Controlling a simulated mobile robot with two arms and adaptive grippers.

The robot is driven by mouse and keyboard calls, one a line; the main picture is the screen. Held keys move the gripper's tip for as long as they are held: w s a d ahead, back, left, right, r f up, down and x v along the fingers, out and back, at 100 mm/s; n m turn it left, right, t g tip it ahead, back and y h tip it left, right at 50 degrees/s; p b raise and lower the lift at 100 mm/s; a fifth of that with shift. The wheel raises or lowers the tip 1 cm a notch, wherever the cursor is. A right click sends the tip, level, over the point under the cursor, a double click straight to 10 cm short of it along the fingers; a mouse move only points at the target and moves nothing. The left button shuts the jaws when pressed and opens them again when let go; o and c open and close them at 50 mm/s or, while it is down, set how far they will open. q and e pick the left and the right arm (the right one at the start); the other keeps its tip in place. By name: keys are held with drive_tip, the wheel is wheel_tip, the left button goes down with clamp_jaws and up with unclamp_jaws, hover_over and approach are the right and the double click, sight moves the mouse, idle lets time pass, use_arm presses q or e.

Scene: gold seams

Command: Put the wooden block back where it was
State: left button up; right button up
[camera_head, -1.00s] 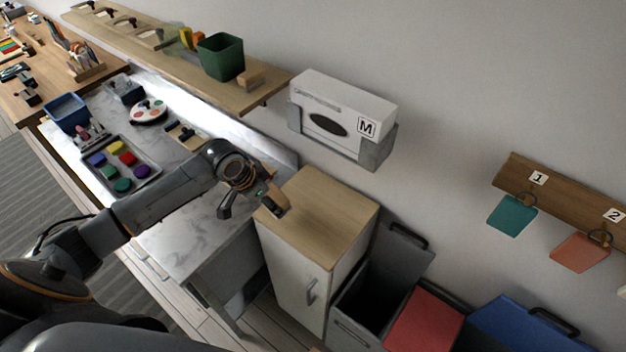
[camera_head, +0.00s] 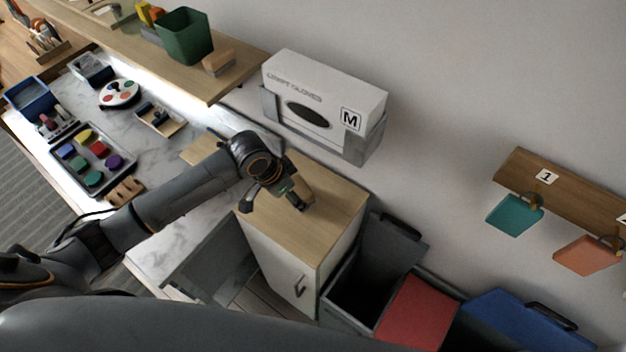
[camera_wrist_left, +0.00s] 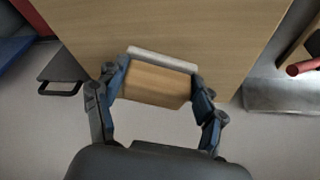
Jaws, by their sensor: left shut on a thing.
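The wooden block (camera_wrist_left: 152,84) is light brown with a pale strip along one edge. It sits between the two fingers of my left gripper (camera_wrist_left: 160,78) in the left wrist view. In the head view my left gripper (camera_head: 280,197) is shut on the block (camera_head: 304,184) over the wooden top of the white cabinet (camera_head: 338,208). The cabinet top also fills the upper part of the left wrist view (camera_wrist_left: 170,25). I cannot tell whether the block touches the top. My right gripper is not in view.
A glove box (camera_head: 325,95) hangs on the wall behind the cabinet. A shelf (camera_head: 120,50) holds a green bin (camera_head: 185,36) and a small wooden piece (camera_head: 218,62). A dark open bin (camera_head: 365,285) and a red lid (camera_head: 417,307) stand right of the cabinet.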

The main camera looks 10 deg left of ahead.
sight(317, 191)
use_arm(q)
drive_tip(key=shift+w+d, duration=0.6)
drive_tip(key=shift+w, duration=0.05)
drive_tip(key=w+d+p, duration=0.1)
drive_tip(key=w+d, duration=0.1)
drive_tip(key=shift+w+d+f+p, duration=0.35)
drive_tip(key=shift+f, duration=0.35)
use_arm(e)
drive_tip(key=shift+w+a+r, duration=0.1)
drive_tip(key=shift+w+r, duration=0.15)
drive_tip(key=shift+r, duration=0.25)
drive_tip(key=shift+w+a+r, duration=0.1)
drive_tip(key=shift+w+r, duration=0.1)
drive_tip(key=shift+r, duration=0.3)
use_arm(q)
drive_tip(key=shift+f, duration=0.15)
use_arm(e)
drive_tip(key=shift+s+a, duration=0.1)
use_arm(q)
drive_tip(key=o, duration=1.5)
drive_tip(key=shift+f, duration=0.1)
drive_tip(key=shift+c, duration=0.2)
